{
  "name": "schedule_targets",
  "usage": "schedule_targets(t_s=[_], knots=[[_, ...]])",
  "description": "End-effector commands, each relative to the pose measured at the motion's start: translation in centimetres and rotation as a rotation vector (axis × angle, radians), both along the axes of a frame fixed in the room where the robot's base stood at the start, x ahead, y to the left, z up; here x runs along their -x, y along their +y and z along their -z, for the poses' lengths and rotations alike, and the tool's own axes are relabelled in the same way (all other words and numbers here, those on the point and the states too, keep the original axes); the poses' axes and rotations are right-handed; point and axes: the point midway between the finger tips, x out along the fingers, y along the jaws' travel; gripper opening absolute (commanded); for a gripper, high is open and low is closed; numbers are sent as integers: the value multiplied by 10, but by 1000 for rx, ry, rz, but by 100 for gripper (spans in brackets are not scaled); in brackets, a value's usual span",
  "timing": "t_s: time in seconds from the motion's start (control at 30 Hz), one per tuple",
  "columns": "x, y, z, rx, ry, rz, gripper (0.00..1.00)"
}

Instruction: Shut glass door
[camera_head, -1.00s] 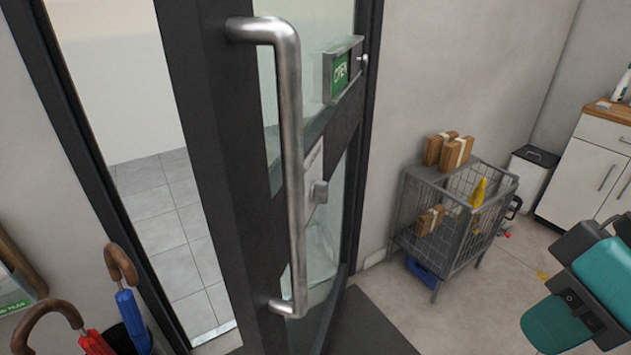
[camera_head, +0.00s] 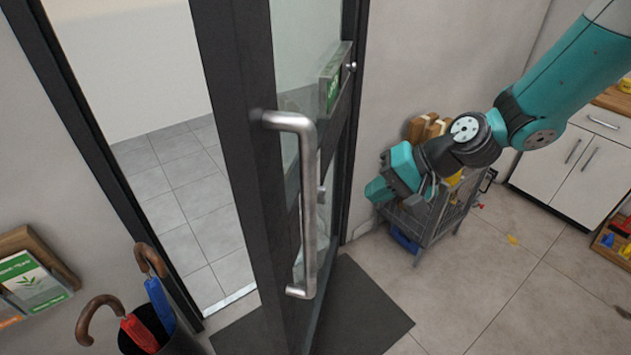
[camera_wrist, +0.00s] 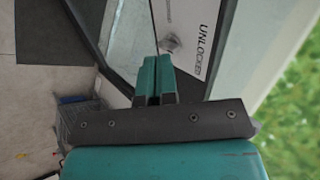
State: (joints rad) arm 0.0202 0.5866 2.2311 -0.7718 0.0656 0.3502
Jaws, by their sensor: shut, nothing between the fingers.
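The glass door (camera_head: 245,150) stands ajar in its dark frame, with a gap to the left showing a tiled floor beyond. Its long metal handle (camera_head: 309,210) faces me. My gripper (camera_head: 374,191) is to the right of the door, apart from the handle. In the wrist view my gripper (camera_wrist: 153,70) is shut and empty, its teal fingers together in front of the door's glass. A lock knob (camera_wrist: 170,43) and an "UNLOCKED" sign (camera_wrist: 205,45) show just beyond the fingertips. I cannot tell whether the fingers touch the door.
A wire cart (camera_head: 432,228) with boxes stands behind my arm by the wall. An umbrella stand (camera_head: 160,338) and a leaflet rack (camera_head: 35,270) are at the left. A dark mat (camera_head: 365,310) lies under the door. White cabinets (camera_head: 580,165) stand at the right.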

Motion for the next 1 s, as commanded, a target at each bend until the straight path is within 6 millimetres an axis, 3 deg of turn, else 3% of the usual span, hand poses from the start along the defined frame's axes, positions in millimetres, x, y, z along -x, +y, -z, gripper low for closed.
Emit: schedule_targets(t_s=[0.27, 0.7, 1.0], knots=[[-14, 8, 15, -36, 27, 57, 0], [-30, 71, 74, -33, 24, 53, 0], [-41, 104, 73, -33, 23, 56, 0]])
